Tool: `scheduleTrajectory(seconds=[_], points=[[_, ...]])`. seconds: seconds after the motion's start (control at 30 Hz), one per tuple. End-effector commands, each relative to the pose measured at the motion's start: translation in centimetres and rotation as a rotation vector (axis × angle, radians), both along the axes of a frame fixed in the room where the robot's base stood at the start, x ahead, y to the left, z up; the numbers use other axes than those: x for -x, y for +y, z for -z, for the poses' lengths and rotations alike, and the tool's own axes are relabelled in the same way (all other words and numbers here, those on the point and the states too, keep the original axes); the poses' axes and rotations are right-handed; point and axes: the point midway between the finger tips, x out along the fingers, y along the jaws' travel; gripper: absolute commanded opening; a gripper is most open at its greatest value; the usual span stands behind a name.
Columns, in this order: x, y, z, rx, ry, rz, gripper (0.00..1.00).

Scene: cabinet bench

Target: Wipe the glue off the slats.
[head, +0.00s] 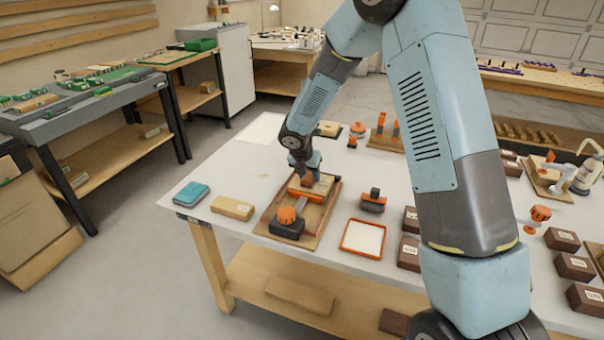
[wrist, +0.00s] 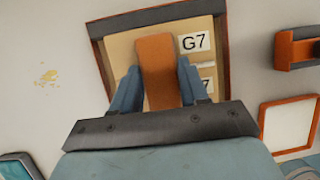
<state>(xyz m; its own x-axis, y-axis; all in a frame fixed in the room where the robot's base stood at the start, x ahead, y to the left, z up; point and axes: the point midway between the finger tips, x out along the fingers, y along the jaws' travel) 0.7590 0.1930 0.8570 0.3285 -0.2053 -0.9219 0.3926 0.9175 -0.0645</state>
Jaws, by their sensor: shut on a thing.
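A shallow brown-edged wooden tray (head: 262,222) lies near the front edge of the white table; it also shows in the wrist view (wrist: 97,30). Pale slats (wrist: 122,45) lie in it, with white labels, one reading G7. My gripper (head: 304,178) is low over the tray. In the wrist view, my gripper (wrist: 157,90) is shut on an orange-brown piece (wrist: 156,60), which lies across the pale wood. I cannot tell if it touches the slats. A black clamp-like tool with an orange knob (head: 287,214) is at the tray's near end. No glue is clear on the slats.
A yellowish stain (wrist: 47,78) marks the clear tabletop.

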Motion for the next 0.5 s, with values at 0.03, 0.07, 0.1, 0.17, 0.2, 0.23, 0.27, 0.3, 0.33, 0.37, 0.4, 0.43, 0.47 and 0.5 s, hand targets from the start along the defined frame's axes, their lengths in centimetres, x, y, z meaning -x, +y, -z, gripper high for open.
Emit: scheduleTrajectory(seconds=[0.03,0.07,0.1,0.17,0.2,0.23,0.27,0.3,0.33,0.37,0.4,0.43,0.47,0.5], points=[[0.2,-0.4,0.1,0.002,0.003,0.003,0.2],[0.3,-0.5,0.1,0.002,0.003,0.003,0.2],[0.3,-0.7,0.1,0.002,0.003,0.003,0.2],[0.4,-1.0,0.1,0.002,0.003,0.003,0.2],[0.5,-1.1,0.1,0.002,0.003,0.003,0.2],[0.5,-1.2,0.1,0.001,0.004,0.002,0.2],[0.6,-1.4,0.1,0.001,0.004,0.002,0.2],[0.6,-1.5,0.1,0.001,0.004,0.002,0.2],[0.7,-1.5,0.1,0.001,0.004,0.002,0.2],[0.7,-1.6,0.1,0.001,0.004,0.002,0.2],[0.7,-1.6,0.1,0.001,0.004,0.002,0.2],[0.7,-1.6,0.1,0.001,0.004,0.002,0.2],[0.7,-1.7,0.0,0.001,0.004,0.002,0.2],[0.7,-1.7,0.0,0.001,0.004,0.002,0.2]])
